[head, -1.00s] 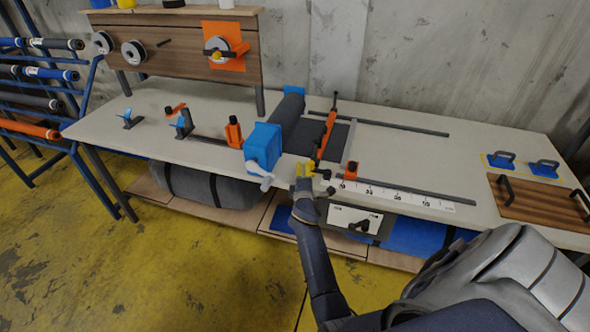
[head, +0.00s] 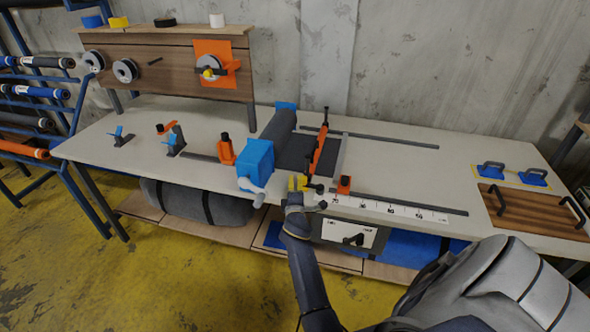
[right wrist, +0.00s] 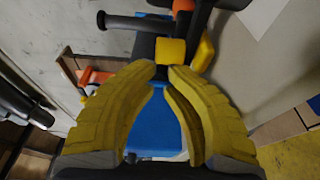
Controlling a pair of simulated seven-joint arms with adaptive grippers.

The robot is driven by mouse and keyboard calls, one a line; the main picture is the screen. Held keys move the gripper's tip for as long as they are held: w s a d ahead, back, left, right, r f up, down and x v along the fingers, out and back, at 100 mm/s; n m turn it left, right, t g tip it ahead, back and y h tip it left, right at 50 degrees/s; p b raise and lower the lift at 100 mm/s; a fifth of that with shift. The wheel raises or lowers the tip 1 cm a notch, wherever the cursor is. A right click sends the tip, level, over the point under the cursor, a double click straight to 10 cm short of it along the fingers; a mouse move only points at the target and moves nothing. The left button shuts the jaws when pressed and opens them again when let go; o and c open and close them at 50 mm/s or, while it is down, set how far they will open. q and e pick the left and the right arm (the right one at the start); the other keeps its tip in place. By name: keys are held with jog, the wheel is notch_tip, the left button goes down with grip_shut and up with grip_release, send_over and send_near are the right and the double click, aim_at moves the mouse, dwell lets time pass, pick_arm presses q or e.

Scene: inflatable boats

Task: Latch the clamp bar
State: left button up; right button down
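The orange clamp bar (head: 318,152) lies across the worktable, with black knobs at both ends, beside a dark pad. Its orange end (right wrist: 183,5) seems to show at the top of the right wrist view. My right gripper (head: 298,184) is at the table's front edge, close to the near end of the bar. Its yellow fingers (right wrist: 163,72) are slightly apart with nothing between them. A yellow block (right wrist: 171,51) on dark bars sits just beyond the fingertips; whether they touch it I cannot tell. My left gripper is not in view.
A blue roller block (head: 257,160) with a grey crank stands left of the bar. An orange stop (head: 344,185) and a white ruler (head: 390,208) lie to the right. A wooden board (head: 530,208) with black handles is at the far right. The right middle tabletop is mostly clear.

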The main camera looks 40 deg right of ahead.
notch_tip(320, 180, up, 10)
jog(key=shift+f, duration=0.15)
dwell(0.4)
dwell(0.4)
